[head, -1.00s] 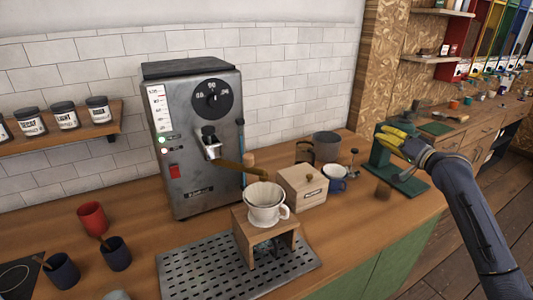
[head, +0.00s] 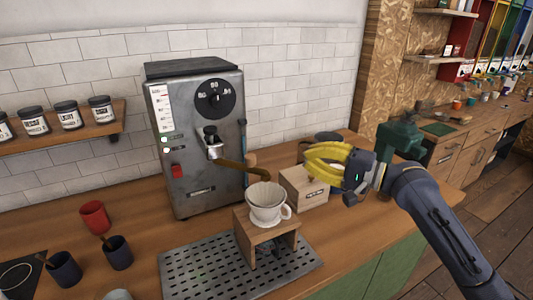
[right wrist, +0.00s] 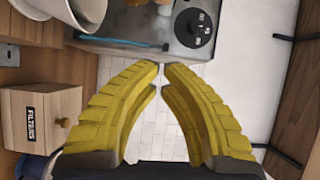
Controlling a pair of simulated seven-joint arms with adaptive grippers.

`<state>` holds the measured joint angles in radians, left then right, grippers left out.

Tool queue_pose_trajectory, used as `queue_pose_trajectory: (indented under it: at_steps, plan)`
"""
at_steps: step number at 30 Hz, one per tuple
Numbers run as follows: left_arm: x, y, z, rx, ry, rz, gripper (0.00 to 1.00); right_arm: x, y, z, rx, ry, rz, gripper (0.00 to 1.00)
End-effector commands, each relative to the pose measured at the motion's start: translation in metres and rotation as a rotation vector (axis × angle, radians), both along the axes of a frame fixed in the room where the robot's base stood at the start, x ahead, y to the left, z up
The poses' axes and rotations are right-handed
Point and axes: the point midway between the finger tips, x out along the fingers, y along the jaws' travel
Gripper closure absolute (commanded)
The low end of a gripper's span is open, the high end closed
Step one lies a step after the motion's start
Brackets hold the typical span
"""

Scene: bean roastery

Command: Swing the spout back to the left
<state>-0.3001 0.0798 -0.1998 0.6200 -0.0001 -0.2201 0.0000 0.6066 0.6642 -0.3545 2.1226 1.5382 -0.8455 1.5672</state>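The brass-brown spout (head: 240,169) runs from the front of the grey metal machine (head: 195,110) out to the right. Its tip is above and behind the white dripper (head: 267,198). My right gripper (head: 308,160) has yellow fingers and is to the right of the spout tip, apart from it, above the wooden box. In the right wrist view its fingertips (right wrist: 162,70) come together with nothing between them. The machine's dial face also shows there (right wrist: 194,28). I cannot make out the spout clearly in that view. My left gripper is not in view.
The dripper stands on a wooden stand (head: 262,238) over a perforated drip tray (head: 205,270). A wooden filters box (head: 303,187) sits right of it, below my gripper. A blue stick (head: 250,160) stands beside the spout. Cups (head: 95,215) are at the left.

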Motion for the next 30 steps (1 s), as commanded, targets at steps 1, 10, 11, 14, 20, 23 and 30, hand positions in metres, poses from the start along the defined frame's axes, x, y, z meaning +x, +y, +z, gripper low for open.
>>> queue_pose_trajectory:
  at_steps: [1, 10, 11, 14, 20, 23, 30]
  plan:
    - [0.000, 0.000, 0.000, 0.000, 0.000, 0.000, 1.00, 0.000, 0.000, 0.000, 0.000, 0.000, 0.000, 1.00]
    - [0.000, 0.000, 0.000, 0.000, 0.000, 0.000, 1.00, 0.003, 0.003, 0.000, 0.000, -0.001, -0.001, 1.00]
    - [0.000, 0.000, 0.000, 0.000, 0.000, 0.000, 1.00, 0.004, 0.004, 0.000, 0.001, -0.001, -0.001, 1.00]
    - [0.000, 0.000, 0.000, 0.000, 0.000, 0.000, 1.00, 0.008, 0.012, 0.000, 0.003, -0.001, 0.000, 1.00]
    - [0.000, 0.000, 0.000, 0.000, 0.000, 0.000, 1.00, 0.023, 0.034, 0.000, 0.003, -0.001, 0.000, 1.00]
    - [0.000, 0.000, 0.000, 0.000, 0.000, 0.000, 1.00, 0.031, 0.046, 0.000, 0.004, -0.001, 0.001, 1.00]
    - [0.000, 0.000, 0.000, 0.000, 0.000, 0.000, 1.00, 0.051, 0.074, -0.001, 0.002, 0.000, 0.000, 1.00]
